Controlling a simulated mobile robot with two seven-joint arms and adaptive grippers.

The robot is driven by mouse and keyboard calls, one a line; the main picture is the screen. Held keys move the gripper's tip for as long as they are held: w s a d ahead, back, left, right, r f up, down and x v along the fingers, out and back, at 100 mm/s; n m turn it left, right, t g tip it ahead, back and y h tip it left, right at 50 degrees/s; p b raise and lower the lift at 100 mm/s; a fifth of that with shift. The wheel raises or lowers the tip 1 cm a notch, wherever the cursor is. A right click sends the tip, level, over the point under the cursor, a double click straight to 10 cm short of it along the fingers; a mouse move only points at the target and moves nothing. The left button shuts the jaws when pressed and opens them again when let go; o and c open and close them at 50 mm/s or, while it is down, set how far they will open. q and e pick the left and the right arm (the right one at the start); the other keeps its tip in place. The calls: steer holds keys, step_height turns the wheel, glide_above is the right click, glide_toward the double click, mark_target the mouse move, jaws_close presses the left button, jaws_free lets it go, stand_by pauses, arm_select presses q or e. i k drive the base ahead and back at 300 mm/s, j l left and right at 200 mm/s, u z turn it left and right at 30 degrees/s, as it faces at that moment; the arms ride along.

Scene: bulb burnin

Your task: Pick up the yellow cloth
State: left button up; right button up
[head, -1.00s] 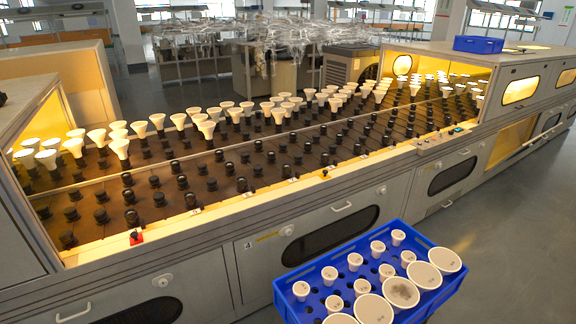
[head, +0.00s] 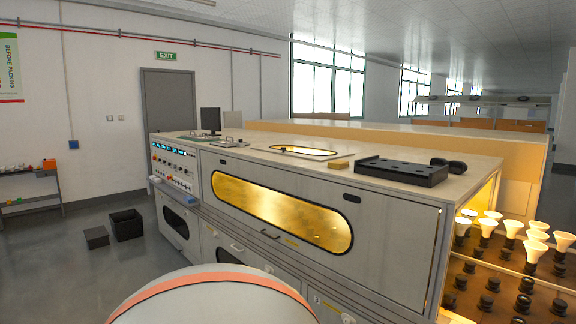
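A small yellow block-like item (head: 341,163), likely the folded yellow cloth, lies on the light top of the burn-in machine (head: 270,150). It sits just left of a black tray-like holder (head: 401,171). Neither of my grippers shows in the head view.
A black object (head: 449,164) and a monitor (head: 210,120) also stand on the machine top. Bulbs (head: 512,232) and sockets fill the bed at the right. A large rounded white surface with an orange band fills the bottom foreground. Open floor and black bins (head: 126,225) lie at the left.

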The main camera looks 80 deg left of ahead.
mark_target(338, 164)
steer(key=u, duration=0.45)
steer(key=i+u, duration=0.1)
steer(key=u, duration=0.75)
steer(key=i+u, duration=0.1)
steer(key=u, duration=0.35)
steer(key=l+u, duration=0.1)
steer(key=u, duration=0.35)
steer(key=k, duration=0.6)
steer(key=u, duration=1.45)
steer(key=i+j+u, duration=0.2)
steer(key=i+u, duration=0.55)
steer(key=i+z, duration=0.15)
steer(key=i, duration=0.65)
steer(key=i+j+z, duration=0.1)
steer(key=i, duration=0.65)
steer(key=i+z, duration=0.5)
steer(key=i+j+z, duration=0.2)
steer(key=i+z, duration=0.25)
steer(key=i, duration=0.25)
steer(key=i+l+z, duration=0.1)
steer(key=z, duration=0.35)
steer(key=i+z, duration=0.35)
steer(key=z, duration=0.15)
steer(key=i+j+z, duration=0.1)
steer(key=z, duration=0.35)
steer(key=i+j, duration=0.05)
steer(key=i, duration=0.05)
